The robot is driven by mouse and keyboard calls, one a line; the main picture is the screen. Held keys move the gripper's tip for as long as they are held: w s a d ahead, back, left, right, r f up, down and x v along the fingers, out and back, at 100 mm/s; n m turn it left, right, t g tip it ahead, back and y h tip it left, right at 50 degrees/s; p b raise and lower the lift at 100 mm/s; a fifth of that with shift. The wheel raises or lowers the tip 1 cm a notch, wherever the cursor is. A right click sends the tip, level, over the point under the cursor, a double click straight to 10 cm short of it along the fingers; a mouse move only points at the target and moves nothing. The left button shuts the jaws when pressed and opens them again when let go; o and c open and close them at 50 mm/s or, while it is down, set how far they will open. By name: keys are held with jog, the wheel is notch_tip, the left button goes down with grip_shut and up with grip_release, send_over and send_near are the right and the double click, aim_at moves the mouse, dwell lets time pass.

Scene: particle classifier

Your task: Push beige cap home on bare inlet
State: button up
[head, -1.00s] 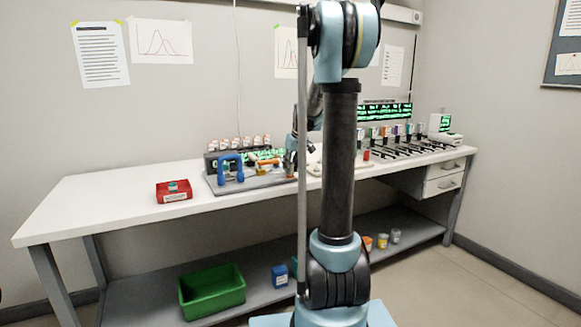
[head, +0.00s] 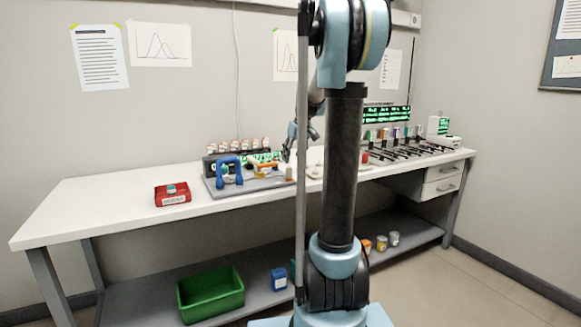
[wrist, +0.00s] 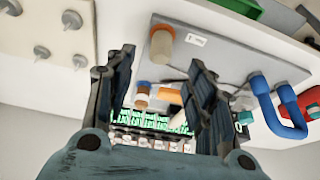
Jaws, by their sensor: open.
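In the wrist view, a beige cap (wrist: 161,46) stands at the edge of the grey plate (wrist: 215,57), with an amber part against it. I cannot tell whether it is fully seated. It also shows as a small pale piece at the plate's right end in the head view (head: 290,171). My gripper (wrist: 162,62) is open, its black fingers apart on either side of the cap in the picture, with nothing between them. In the head view my gripper (head: 302,143) hangs above the plate's right end, partly hidden by my arm.
A blue handle (head: 229,171) stands on the plate. Several white-topped vials stand behind the plate. A pale board with grey knobs (wrist: 42,53) is beside it. The table's left end is clear.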

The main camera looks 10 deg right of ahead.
jog(key=shift+v, duration=2.35)
jog(key=s+a+f+m+g, duration=0.1)
jog(key=s+f, duration=0.3)
jog(key=s, duration=0.6)
jog(key=s+a+f+m, duration=0.1)
jog(key=s+a+f, duration=0.15)
jog(key=s, duration=0.85)
jog(key=s+d+f+m+h, duration=0.1)
jog(key=s+f+m, duration=0.1)
jog(key=s+f, duration=1.4)
jog(key=s, duration=0.2)
jog(key=shift+s+g+h, duration=0.4)
jog(key=shift+w+f, duration=0.2)
jog(key=shift+w, duration=0.3)
